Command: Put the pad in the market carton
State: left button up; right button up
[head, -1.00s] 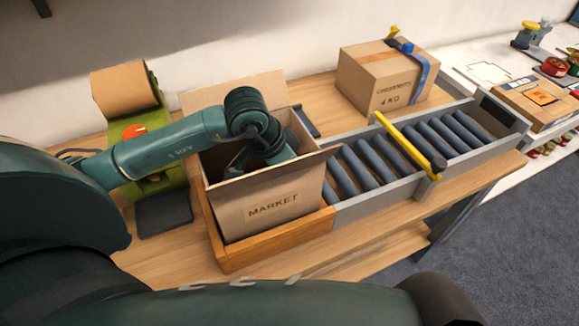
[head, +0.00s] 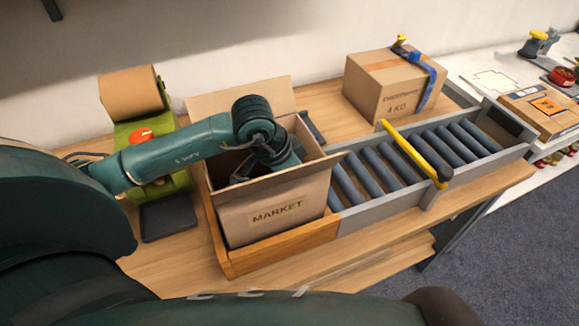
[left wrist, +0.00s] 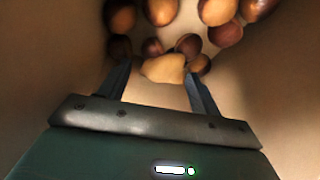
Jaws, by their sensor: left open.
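The market carton (head: 275,210) stands open on the bench, its MARKET label facing me and its back flap up. My left arm reaches over its left side, and the left gripper is down inside, largely hidden in the head view. In the left wrist view the left gripper (left wrist: 160,78) is open, its fingers pointing down at the carton's contents. A tan, crumpled piece, which looks like the pad (left wrist: 163,68), lies between the fingertips. Several brown chestnuts (left wrist: 188,44) lie around and beyond it. I cannot tell whether the fingers touch the pad. My right gripper is not in view.
A green dispenser with a brown paper roll (head: 130,95) stands left of the carton. A roller conveyor (head: 400,160) with a yellow bar (head: 412,152) across it lies to the right. A closed 4 KG box (head: 390,85) stands behind it. A wooden rim (head: 285,250) borders the carton's front.

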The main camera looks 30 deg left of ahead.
pick_arm(q)
jog(key=b+v, duration=0.1)
jog(key=v, duration=1.1)
jog(key=shift+r, duration=0.2)
